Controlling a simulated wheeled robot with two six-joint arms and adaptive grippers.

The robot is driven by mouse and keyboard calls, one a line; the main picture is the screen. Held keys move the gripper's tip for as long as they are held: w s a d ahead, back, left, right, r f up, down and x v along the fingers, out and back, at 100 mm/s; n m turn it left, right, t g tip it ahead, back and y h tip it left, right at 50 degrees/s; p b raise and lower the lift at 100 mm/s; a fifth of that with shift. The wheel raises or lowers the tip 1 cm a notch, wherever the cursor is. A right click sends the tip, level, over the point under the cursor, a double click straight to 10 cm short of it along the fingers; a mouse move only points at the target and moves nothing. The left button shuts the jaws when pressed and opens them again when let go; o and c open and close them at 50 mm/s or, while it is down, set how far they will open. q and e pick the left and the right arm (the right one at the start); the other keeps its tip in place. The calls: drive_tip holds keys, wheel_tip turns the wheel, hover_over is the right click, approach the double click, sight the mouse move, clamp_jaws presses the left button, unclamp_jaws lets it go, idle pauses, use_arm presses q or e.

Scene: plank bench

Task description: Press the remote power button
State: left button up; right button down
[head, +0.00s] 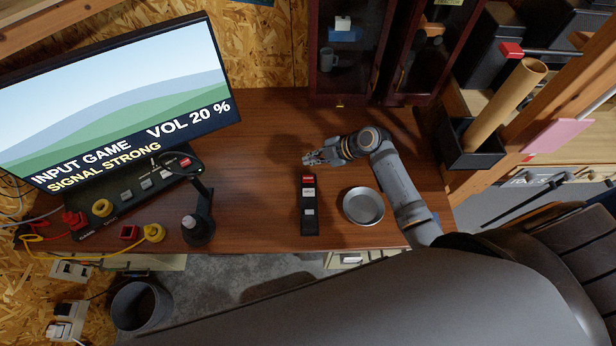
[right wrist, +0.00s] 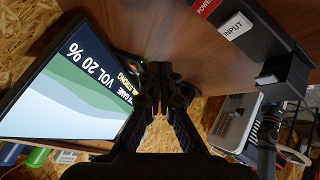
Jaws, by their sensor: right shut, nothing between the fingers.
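The black remote (head: 309,220) lies on the wooden bench, its long side running up and down in the head view. Its red power button (head: 308,179) is at the far end, with light buttons below it. In the right wrist view the remote (right wrist: 268,44) is at the upper right, with the red button (right wrist: 206,5) marked POWER cut by the top edge and a white INPUT button (right wrist: 236,26). My right gripper (head: 308,158) is shut and empty, just beyond the red end and apart from the button. Its fingers show in the wrist view (right wrist: 160,82). My left gripper is not in view.
A round metal dish (head: 363,206) sits right of the remote. A lit screen (head: 110,90) reads INPUT GAME, VOL 20 %, SIGNAL STRONG. A black post stand (head: 200,222) and a black button panel (head: 125,195) are on the left.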

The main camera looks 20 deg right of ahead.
sight(311, 179)
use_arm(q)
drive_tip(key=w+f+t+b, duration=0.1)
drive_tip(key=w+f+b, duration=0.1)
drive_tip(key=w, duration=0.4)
use_arm(e)
wheel_tip(311, 179, down, 9)
drive_tip(key=b, duration=0.4)
drive_tip(key=shift+w+b, duration=0.15)
drive_tip(key=shift+b, duration=0.15)
drive_tip(key=shift+r, duration=0.1)
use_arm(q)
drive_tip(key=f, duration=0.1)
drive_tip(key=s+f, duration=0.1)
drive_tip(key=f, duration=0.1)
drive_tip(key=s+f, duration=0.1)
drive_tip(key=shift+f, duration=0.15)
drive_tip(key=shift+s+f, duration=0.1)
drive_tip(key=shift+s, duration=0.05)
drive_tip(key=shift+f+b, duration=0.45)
use_arm(e)
drive_tip(key=shift+f, duration=0.4)
